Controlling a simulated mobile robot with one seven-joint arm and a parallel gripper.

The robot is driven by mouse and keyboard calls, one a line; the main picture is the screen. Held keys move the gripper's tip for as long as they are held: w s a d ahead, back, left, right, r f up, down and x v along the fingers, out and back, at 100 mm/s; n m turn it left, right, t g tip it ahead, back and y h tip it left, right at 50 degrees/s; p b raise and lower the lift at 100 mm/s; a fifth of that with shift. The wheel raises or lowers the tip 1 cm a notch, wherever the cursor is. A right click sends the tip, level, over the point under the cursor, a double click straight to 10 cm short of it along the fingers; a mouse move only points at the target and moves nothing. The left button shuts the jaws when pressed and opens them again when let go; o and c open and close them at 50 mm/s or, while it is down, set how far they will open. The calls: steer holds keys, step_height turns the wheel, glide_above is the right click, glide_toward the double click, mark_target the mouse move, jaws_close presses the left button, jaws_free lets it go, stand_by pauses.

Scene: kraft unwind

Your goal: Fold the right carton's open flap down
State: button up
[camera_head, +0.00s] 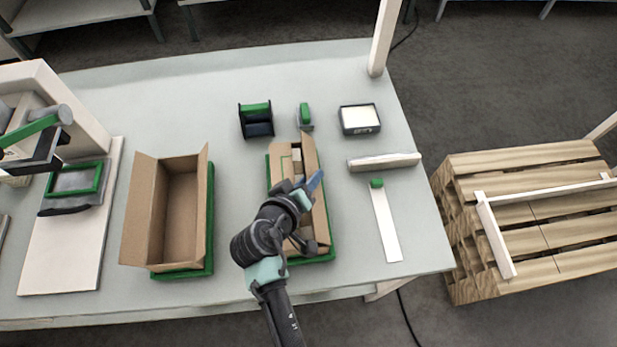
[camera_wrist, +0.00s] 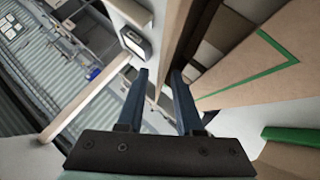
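The right carton (camera_head: 284,170) is a narrow brown box on a green-edged base near the table's middle. One flap lies flat, and its green line shows in the wrist view (camera_wrist: 260,85). A strip of the inside with pale contents (camera_head: 297,160) is uncovered. The open flap (camera_head: 309,155) stands up along the carton's right side. My gripper (camera_head: 316,181) is over the carton at that flap, hiding part of it. In the wrist view its two blue fingers (camera_wrist: 160,72) are apart. I cannot tell whether they touch the flap.
An open, empty-looking carton (camera_head: 182,215) stands to the left. Behind are a green-and-black holder (camera_head: 256,120), a green-handled tool (camera_head: 304,115) and a labelled box (camera_head: 360,119). A pale bar (camera_head: 385,162) and white strip (camera_head: 386,225) lie right. A wooden pallet (camera_head: 540,215) is beyond the table.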

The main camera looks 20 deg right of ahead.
steer(key=shift+c, duration=0.3)
jaws_close()
stand_by(1.1)
